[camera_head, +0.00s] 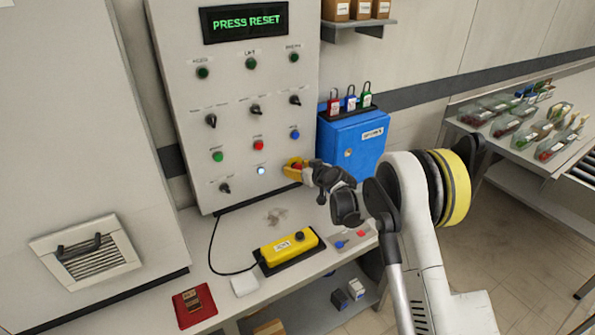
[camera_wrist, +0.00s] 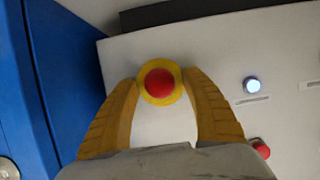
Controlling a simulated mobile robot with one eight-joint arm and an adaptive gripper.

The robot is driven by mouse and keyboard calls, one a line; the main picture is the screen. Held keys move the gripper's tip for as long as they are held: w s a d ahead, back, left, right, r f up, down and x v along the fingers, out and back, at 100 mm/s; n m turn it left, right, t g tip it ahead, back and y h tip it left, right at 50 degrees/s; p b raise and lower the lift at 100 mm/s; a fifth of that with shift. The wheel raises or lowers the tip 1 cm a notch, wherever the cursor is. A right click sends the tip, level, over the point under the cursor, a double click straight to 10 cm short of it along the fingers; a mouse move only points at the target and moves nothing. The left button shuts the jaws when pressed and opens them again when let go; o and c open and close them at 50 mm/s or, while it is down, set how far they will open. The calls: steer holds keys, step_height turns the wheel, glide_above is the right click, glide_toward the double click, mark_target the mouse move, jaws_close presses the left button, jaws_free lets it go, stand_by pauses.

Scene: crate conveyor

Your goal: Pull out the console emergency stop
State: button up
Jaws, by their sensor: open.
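The console emergency stop (camera_wrist: 160,83) is a red mushroom button on a yellow round collar, on the pale console face. In the wrist view it lies centred between the tips of my gripper (camera_wrist: 160,88). The two yellow fingers are open, one on each side of the collar. I cannot tell whether they touch it. In the head view my gripper (camera_head: 292,170) is at the lower right of the console (camera_head: 235,130) and mostly hides the button. The console display (camera_head: 244,22) reads "PRESS RESET".
A lit white button (camera_head: 261,170) sits just left of my gripper. A blue box (camera_head: 352,145) with padlocks above it stands close on the right. A yellow pendant (camera_head: 290,247) with a cable lies on the bench below. Produce trays (camera_head: 512,122) stand on the far right table.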

steer(key=shift+c, duration=0.4)
jaws_close()
steer(key=shift+s+d, duration=0.35)
steer(key=shift+s, duration=0.2)
steer(key=shift+o, duration=0.4)
jaws_free()
steer(key=v, duration=1.2)
